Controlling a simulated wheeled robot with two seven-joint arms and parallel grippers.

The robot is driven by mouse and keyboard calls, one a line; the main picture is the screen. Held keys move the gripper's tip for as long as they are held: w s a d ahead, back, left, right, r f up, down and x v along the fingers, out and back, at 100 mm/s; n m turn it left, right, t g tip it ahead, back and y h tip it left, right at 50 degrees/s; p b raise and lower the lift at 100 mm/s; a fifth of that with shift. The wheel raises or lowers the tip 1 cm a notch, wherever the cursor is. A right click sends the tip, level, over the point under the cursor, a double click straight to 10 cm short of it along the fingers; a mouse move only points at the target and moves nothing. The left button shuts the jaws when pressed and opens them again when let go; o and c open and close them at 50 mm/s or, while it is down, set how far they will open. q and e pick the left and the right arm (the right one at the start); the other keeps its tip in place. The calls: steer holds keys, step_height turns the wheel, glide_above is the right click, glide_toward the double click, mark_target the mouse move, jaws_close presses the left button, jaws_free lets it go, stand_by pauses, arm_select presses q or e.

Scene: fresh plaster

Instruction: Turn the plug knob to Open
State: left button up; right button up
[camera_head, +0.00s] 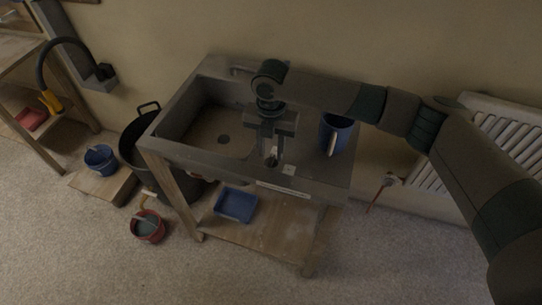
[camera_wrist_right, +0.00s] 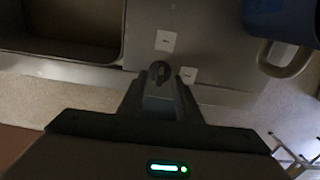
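The plug knob (camera_wrist_right: 160,70) is a small dark knob on the grey sink unit's front ledge. In the right wrist view it shows at the tips of my right gripper (camera_wrist_right: 160,88). White labels lie beside it, one above (camera_wrist_right: 166,40) and one to the right (camera_wrist_right: 188,75); their words are too small to read. In the head view my right gripper (camera_head: 271,155) points down over the ledge, its fingers apart with a gap between them. I cannot tell whether they touch the knob, which they largely hide there. My left gripper is not in view.
The sink basin (camera_head: 215,125) lies left of the gripper. A blue mug (camera_head: 328,136) stands close on the right, its handle facing forward. A blue tray (camera_head: 236,204) lies on the lower shelf. A black bucket (camera_head: 133,150) stands left of the unit; a radiator (camera_head: 510,125) is at right.

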mark_target(271, 159)
step_height(271, 159, up, 10)
steer(key=p, duration=0.7)
steer(key=shift+s+f, duration=0.1)
steer(key=shift+f, duration=0.1)
stand_by(0.3)
